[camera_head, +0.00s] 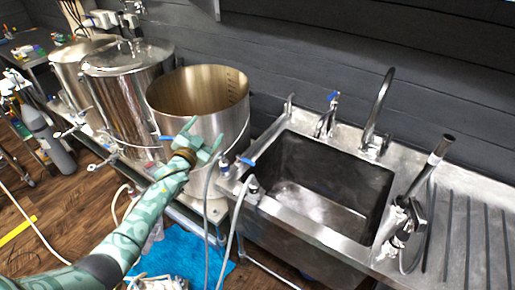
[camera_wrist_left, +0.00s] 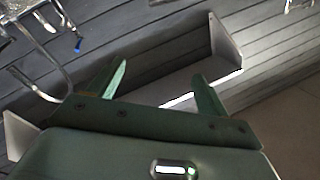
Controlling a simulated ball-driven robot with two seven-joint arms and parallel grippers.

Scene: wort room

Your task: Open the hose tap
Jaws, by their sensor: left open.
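A metal tap with a blue handle (camera_head: 326,118) stands at the back left of the sink. A fitting with a blue lever (camera_head: 247,161) sits at the sink's left rim, where grey hoses (camera_head: 232,220) hang down. I cannot tell for sure which is the hose tap. My left gripper (camera_head: 203,136) is open and empty, in front of the open kettle and left of the sink, apart from both. Its two green fingers (camera_wrist_left: 160,72) stand apart in the left wrist view, with a small blue-tipped fitting (camera_wrist_left: 78,46) at upper left. My right gripper is not in view.
The steel sink (camera_head: 300,235) has a tall curved faucet (camera_head: 381,105) behind it and a spray fitting (camera_head: 405,215) on its right. The open kettle (camera_head: 205,112) and lidded vessels (camera_head: 122,92) stand left. A blue cloth (camera_head: 180,254) lies on the floor.

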